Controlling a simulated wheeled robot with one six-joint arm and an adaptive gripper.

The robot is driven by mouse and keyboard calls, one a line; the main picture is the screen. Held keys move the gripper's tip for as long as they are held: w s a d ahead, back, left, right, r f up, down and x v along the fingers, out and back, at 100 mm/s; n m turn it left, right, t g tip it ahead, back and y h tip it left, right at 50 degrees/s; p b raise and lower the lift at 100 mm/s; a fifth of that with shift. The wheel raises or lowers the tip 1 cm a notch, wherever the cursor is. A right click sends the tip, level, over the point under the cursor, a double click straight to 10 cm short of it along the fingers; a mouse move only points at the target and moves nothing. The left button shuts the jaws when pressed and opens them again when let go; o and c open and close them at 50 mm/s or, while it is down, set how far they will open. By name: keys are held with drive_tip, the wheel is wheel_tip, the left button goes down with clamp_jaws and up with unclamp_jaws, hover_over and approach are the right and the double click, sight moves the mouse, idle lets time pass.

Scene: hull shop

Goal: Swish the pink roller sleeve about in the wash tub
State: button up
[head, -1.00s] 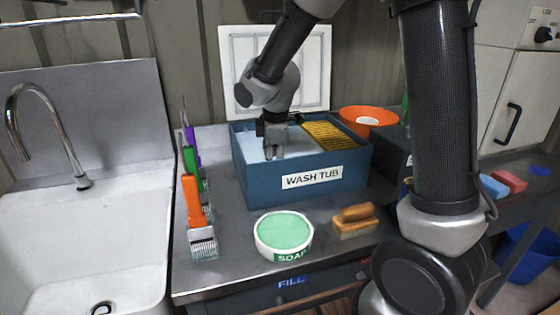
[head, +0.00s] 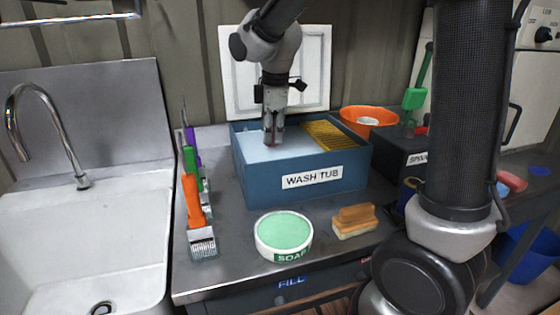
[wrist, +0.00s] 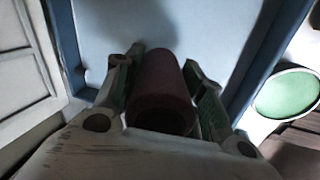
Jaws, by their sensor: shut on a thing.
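The wash tub (head: 262,182) is a blue box with a white label, holding pale bluish water, on the grey bench in the head view. My gripper (head: 272,140) points down into its left part, with fingertips at about the water. In the wrist view my gripper (wrist: 165,95) is shut on the roller sleeve (wrist: 162,80), a tube that looks dark maroon in the shade. The sleeve lies between both fingers, with its open end toward the camera. In the head view the fingers mostly hide it. I cannot tell how deep it sits.
A yellow ribbed grid (head: 328,136) fills the tub's right part. A soap dish (head: 284,236) and a wooden-backed brush (head: 355,220) stand in front. An orange bowl (head: 368,118) and dark spinner box (head: 400,150) are right.

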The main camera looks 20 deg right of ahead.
drive_tip(key=shift+w+v, duration=0.2)
drive_tip(key=shift+v, duration=0.55)
drive_tip(key=shift+w+v, duration=0.15)
drive_tip(key=shift+v, duration=0.6)
drive_tip(key=shift+w+v, duration=0.2)
drive_tip(key=shift+v, duration=0.6)
drive_tip(key=shift+r, duration=0.15)
drive_tip(key=shift+w+v, duration=0.25)
drive_tip(key=shift+v, duration=0.75)
drive_tip(key=shift+w+v, duration=0.2)
drive_tip(key=shift+v, duration=0.75)
drive_tip(key=shift+r, duration=0.1)
